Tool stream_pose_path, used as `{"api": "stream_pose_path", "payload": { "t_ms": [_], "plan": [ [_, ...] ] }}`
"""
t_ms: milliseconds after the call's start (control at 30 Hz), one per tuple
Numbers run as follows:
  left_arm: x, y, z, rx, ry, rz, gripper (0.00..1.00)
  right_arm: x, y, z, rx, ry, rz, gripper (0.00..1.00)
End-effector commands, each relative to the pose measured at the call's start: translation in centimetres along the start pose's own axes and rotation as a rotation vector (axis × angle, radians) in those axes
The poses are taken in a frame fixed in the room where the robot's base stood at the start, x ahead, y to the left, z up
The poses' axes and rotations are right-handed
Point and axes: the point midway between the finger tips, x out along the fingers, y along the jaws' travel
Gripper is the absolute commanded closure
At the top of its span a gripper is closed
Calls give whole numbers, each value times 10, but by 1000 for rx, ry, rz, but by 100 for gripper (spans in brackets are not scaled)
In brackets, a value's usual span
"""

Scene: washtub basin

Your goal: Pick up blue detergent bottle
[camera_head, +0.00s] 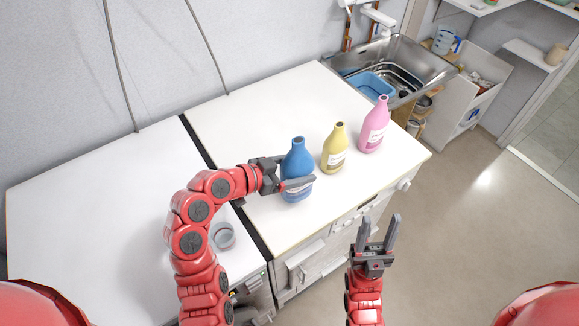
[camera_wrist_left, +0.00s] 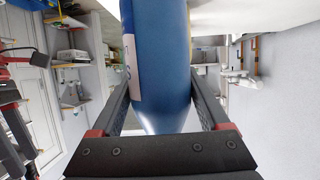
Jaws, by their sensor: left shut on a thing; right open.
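The blue detergent bottle (camera_head: 297,160) stands upright on the white machine top in the head view. My left gripper (camera_head: 291,179) is shut on it, with a finger across its lower front. In the left wrist view the blue bottle (camera_wrist_left: 158,60) fills the space between the two fingers of the left gripper (camera_wrist_left: 160,95), and part of a white label shows. Whether the bottle's base touches the surface is hard to tell. My right gripper (camera_head: 379,233) is open and empty, in front of the machine at lower right.
A yellow bottle (camera_head: 334,150) and a pink bottle (camera_head: 374,126) stand to the right of the blue one. A metal sink (camera_head: 409,56) with a blue basin (camera_head: 370,85) is behind. A grey cup (camera_head: 222,236) is near the left arm. The left white top (camera_head: 90,200) is mostly clear.

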Motion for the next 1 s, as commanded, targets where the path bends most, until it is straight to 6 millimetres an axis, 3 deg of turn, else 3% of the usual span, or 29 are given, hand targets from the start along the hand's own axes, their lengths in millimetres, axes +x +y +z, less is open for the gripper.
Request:
{"api": "stream_pose_path", "payload": {
  "t_ms": [200, 333, 633, 1000],
  "plan": [
    [10, 51, -8, 10, 9, 6, 100, -19, -1, 3, 0, 0, 0, 50],
    [12, 80, -18, 5, 3, 6, 100, -4, 0, 1, 0, 0, 0, 50],
    [18, 111, -25, 3, 0, 4, 100, 31, 2, -5, 0, 0, 0, 50],
    [22, 126, -24, 2, 7, 1, 100, 38, 2, -6, 0, 0, 0, 50]
  ]
}}
